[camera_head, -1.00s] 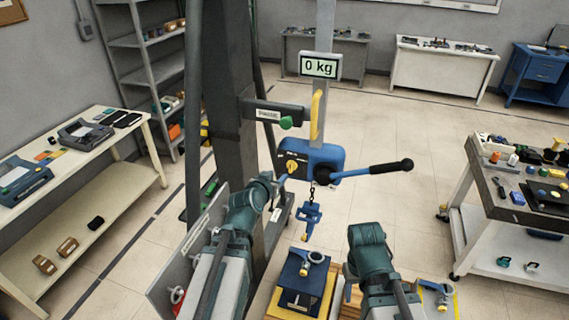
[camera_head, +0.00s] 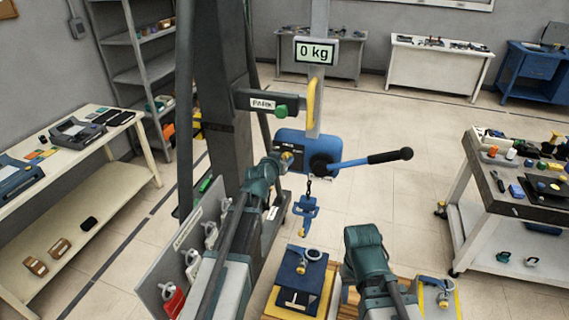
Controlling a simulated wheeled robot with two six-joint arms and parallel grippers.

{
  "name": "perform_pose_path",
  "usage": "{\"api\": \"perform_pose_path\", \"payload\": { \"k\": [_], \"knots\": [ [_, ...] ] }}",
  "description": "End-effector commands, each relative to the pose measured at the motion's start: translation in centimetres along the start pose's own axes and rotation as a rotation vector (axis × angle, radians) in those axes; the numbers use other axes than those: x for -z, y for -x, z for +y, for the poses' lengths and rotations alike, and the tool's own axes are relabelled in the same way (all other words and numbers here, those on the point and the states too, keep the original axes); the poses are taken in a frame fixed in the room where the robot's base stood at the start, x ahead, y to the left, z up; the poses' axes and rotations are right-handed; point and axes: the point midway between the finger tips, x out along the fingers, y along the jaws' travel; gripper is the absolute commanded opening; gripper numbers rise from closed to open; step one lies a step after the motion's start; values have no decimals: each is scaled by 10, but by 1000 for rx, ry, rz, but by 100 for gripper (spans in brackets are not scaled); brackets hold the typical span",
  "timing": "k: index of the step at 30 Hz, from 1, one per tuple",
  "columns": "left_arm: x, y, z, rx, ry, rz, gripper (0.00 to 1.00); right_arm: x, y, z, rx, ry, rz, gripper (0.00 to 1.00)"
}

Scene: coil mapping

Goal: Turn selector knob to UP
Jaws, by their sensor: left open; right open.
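The blue hoist body (camera_head: 322,146) hangs below the scale display, with a long blue lever (camera_head: 352,164) ending in a black grip. The selector knob (camera_head: 287,155) is a small yellow piece on the left of the hoist's face. My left gripper (camera_head: 280,161) is at the knob, its fingers open around or just beside it; I cannot tell whether they touch it. The gripper partly covers the knob, so its setting is not readable. My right gripper (camera_head: 362,236) is low in front, away from the hoist, with its fingertips hard to make out.
A hook block (camera_head: 303,211) hangs under the hoist above a dark blue load (camera_head: 302,270). A dark column (camera_head: 215,110) with a PARK-labelled bracket (camera_head: 268,103) stands close left of the hoist. A grey panel with shackles (camera_head: 185,245) is beside my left arm. A tool cart (camera_head: 500,200) is at right.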

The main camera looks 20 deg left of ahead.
Motion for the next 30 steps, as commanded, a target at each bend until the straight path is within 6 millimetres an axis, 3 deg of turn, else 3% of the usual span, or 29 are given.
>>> {"api": "perform_pose_path", "payload": {
  "k": [3,12,20,30],
  "knots": [
    [-1,-14,0,-1,0,0,46,0,-6,-1,0,-1,0,50],
    [0,-15,0,0,-1,0,46,0,-6,0,0,-1,0,50],
    [0,-15,0,0,-1,0,0,0,-6,0,0,-1,0,50],
    [0,-15,0,-2,4,0,0,0,-6,0,0,-1,0,50]
  ]
}}
